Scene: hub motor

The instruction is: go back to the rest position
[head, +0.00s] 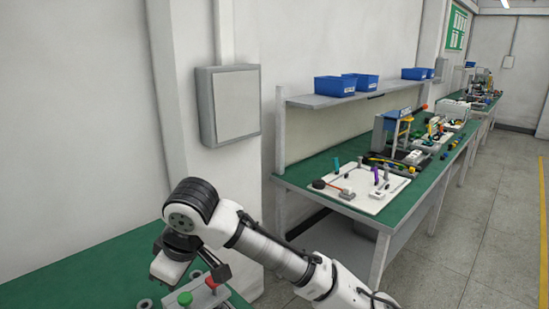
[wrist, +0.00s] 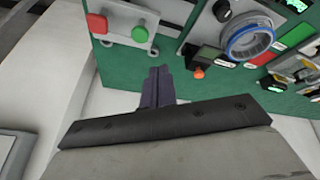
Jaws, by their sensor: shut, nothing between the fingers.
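My gripper shows in the wrist view (wrist: 158,80) with its two dark fingers together and nothing between them. It is above the green bench top (wrist: 180,85), apart from the parts there. In the head view my arm reaches in from the lower right and bends down over the near green bench (head: 80,262). The gripper is at the lower left there, and its fingertips are hard to make out. A plate with a red button (wrist: 97,23) and a green button (wrist: 139,34) lies just beyond the fingers in the wrist view.
A round part with a blue ring (wrist: 250,38) sits right of the fingers, near an orange-red knob (wrist: 198,73). A grey wall box (head: 229,104) hangs behind my arm. A second bench (head: 325,165) carries a white board (head: 372,202) and blue bins (head: 336,85) on its shelf. The right aisle floor is clear.

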